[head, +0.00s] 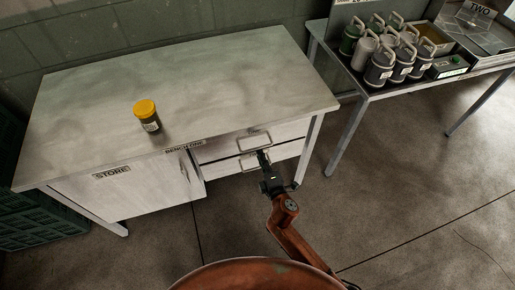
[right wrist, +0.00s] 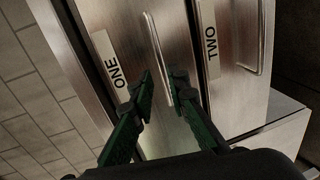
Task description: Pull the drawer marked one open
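The drawer marked one (head: 217,149) is the upper of two drawers at the right of the bench front. It looks shut. In the right wrist view its steel front (right wrist: 128,28) bears a ONE label (right wrist: 111,62) and a long bar handle (right wrist: 157,48). My right gripper (head: 262,156) is at this handle in the head view. In the right wrist view its dark green fingers (right wrist: 163,84) are apart, with the handle's end between them. I cannot tell whether they touch it. My left gripper is not in view.
Drawer two (right wrist: 229,55) lies directly below, with its own handle (right wrist: 262,40). A cupboard marked STORE (head: 125,195) is left of the drawers. A yellow-lidded jar (head: 148,118) stands on the bench top (head: 220,85). Another table (head: 440,84) holds several canisters. The floor ahead is clear.

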